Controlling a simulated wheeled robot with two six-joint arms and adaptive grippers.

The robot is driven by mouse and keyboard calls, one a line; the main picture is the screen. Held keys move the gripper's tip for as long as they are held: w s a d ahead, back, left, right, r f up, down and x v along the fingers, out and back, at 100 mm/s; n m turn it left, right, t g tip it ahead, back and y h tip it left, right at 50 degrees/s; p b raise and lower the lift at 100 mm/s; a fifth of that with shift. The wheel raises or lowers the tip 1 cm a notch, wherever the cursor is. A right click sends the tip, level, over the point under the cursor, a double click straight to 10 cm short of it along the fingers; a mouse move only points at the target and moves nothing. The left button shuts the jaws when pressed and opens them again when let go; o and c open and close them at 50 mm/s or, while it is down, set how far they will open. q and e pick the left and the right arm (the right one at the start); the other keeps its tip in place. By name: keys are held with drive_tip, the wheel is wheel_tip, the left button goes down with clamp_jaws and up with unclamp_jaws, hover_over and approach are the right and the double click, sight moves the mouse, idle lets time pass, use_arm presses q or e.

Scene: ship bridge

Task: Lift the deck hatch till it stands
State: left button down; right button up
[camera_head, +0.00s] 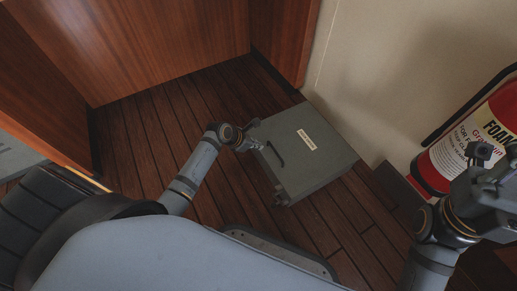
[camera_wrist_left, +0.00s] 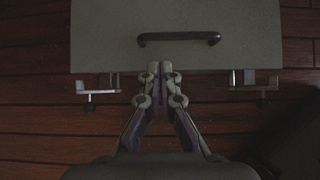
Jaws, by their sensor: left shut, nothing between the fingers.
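The deck hatch (camera_head: 318,165) is a grey square lid with a pale label (camera_head: 306,140), lying flat on a raised grey box on the plank floor. Its dark bar handle (camera_head: 275,154) runs near the edge facing my left arm. In the left wrist view the hatch (camera_wrist_left: 240,55) fills the top, with the handle (camera_wrist_left: 180,39) across it. My left gripper (camera_wrist_left: 160,66) is shut and empty, its tips over the hatch's near edge, just short of the handle. It shows at that edge in the head view (camera_head: 257,146). My right gripper (camera_head: 479,153) is at the right; its finger opening is unclear.
Two metal latches, left (camera_wrist_left: 90,90) and right (camera_wrist_left: 262,88), sit along the hatch's near edge. A red foam extinguisher (camera_head: 435,170) stands by the cream wall, behind my right arm. Wooden panels (camera_head: 165,45) close off the back. Bare planks lie left of the hatch.

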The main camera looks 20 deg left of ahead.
sight(271, 150)
use_arm(q)
drive_tip(key=b+x, duration=0.4)
drive_tip(key=x, duration=0.2)
drive_tip(key=shift+f, duration=0.35)
drive_tip(key=shift+w+d+f+b, duration=0.15)
drive_tip(key=shift+w+f+b, duration=0.05)
drive_tip(key=shift+w+b, duration=0.1)
